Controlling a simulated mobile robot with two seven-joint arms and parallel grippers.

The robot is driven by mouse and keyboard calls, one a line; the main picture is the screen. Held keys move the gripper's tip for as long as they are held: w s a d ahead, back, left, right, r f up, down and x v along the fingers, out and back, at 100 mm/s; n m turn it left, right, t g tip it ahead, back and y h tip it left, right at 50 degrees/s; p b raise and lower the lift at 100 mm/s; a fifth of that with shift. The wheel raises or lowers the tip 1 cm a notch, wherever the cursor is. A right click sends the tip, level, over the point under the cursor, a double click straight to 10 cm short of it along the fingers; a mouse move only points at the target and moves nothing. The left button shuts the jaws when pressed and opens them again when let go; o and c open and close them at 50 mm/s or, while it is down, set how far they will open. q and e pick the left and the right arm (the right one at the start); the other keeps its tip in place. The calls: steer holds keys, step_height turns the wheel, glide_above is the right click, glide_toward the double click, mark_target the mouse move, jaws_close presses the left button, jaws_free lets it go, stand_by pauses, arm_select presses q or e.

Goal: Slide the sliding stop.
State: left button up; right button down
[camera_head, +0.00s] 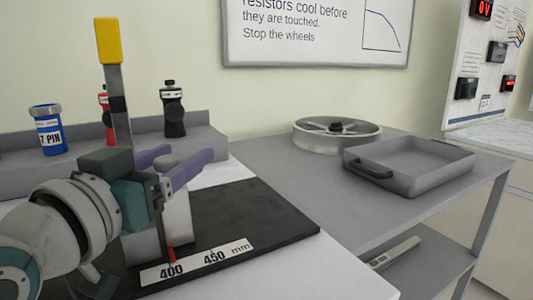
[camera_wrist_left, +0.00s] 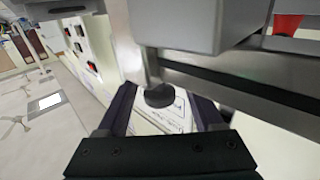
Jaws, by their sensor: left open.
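The sliding stop (camera_head: 178,222) appears to be the grey block on the dark base plate, partly hidden behind my left arm. A red pointer (camera_head: 171,255) at its foot stands close to the 400 mark of the white scale (camera_head: 195,262). My left gripper (camera_head: 186,162) is open, its purple fingers just above the block in the head view. In the left wrist view, a grey block (camera_wrist_left: 180,22) and a dark round knob (camera_wrist_left: 160,96) on a short post show in front of and between the fingers. I cannot tell whether they touch. My right gripper is not in view.
A tall lever with a yellow grip (camera_head: 108,40) rises behind my wrist. A blue 7 PIN container (camera_head: 48,130) and a black terminal post (camera_head: 172,112) stand at the back. To the right, a grey cart holds a wheel (camera_head: 336,134) and a tray (camera_head: 410,166). The plate's right part is bare.

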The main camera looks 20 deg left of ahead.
arm_select(q)
steer(key=shift+w, duration=0.6)
jaws_close()
stand_by(1.1)
